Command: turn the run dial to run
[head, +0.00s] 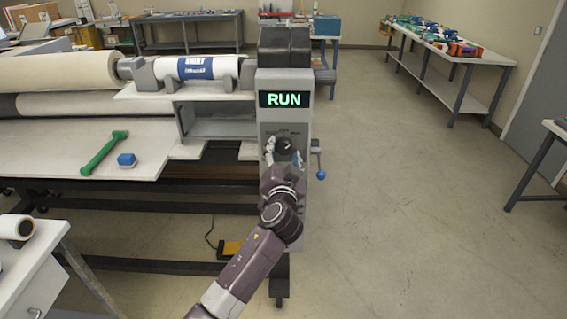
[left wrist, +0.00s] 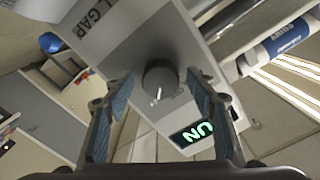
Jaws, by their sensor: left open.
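The run dial (head: 284,145) is a dark round knob on the grey control panel (head: 300,118) of the laminator. The display (head: 284,99) above it reads RUN in green. My left gripper (head: 284,157) is in front of the dial. In the left wrist view the dial (left wrist: 160,79) shows a white pointer mark, and my left gripper (left wrist: 158,88) is open with a finger on each side of it. Gaps show between the fingers and the dial. Part of the lit display (left wrist: 192,133) shows there too. My right gripper is in neither view.
A lever with a blue ball (head: 321,174) sticks out at the panel's right side. The floor (head: 400,200) at right is clear.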

